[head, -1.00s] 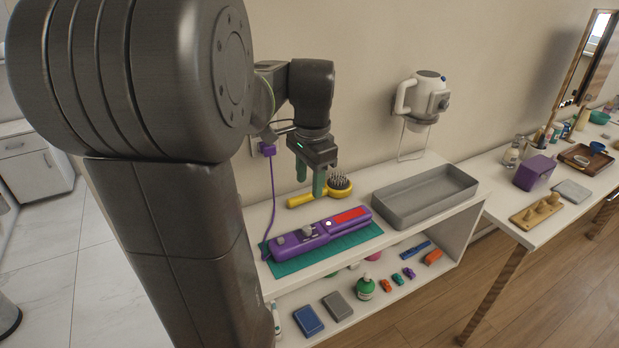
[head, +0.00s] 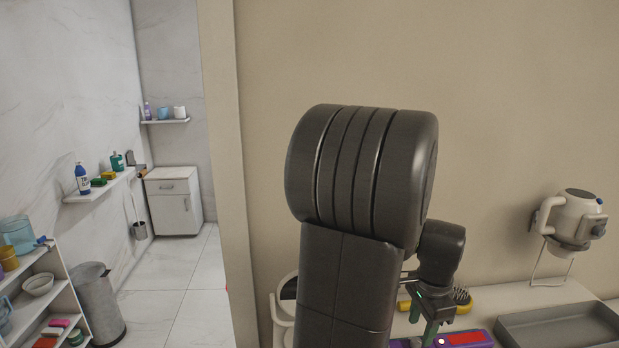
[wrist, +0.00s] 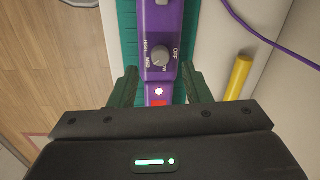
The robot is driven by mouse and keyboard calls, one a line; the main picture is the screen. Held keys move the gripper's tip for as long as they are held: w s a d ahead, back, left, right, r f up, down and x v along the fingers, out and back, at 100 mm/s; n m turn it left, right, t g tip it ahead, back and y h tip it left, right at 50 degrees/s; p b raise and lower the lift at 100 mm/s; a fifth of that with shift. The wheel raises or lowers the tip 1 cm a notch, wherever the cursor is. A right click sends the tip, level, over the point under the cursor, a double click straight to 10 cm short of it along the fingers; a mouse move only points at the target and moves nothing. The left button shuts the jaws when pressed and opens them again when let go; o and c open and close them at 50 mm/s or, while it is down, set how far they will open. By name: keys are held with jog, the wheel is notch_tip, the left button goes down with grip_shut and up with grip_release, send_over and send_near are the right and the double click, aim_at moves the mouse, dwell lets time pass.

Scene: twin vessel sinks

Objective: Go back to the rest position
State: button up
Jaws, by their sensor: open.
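My gripper (head: 430,325) shows low in the head view, fingers pointing down, partly behind my arm. In the wrist view my gripper (wrist: 161,90) is open, one finger on each side of the purple hair straightener (wrist: 162,20), and holds nothing. I cannot tell how high above it the fingers are. The straightener has a grey dial marked OFF, LOW, MED and HIGH, and a small lit pinkish light. It lies on a teal mat (wrist: 126,40). In the head view, only a bit of the straightener (head: 478,336) shows at the bottom edge.
A yellow-handled brush (head: 462,299) lies behind the straightener. A grey tray (head: 560,328) stands to the right on the counter. A purple cord (wrist: 270,40) runs beside the mat. Open tiled floor (head: 190,310) lies at left.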

aim_at(417, 341)
jog(key=shift+w+f, duration=0.15)
jog(key=shift+f, duration=1.8)
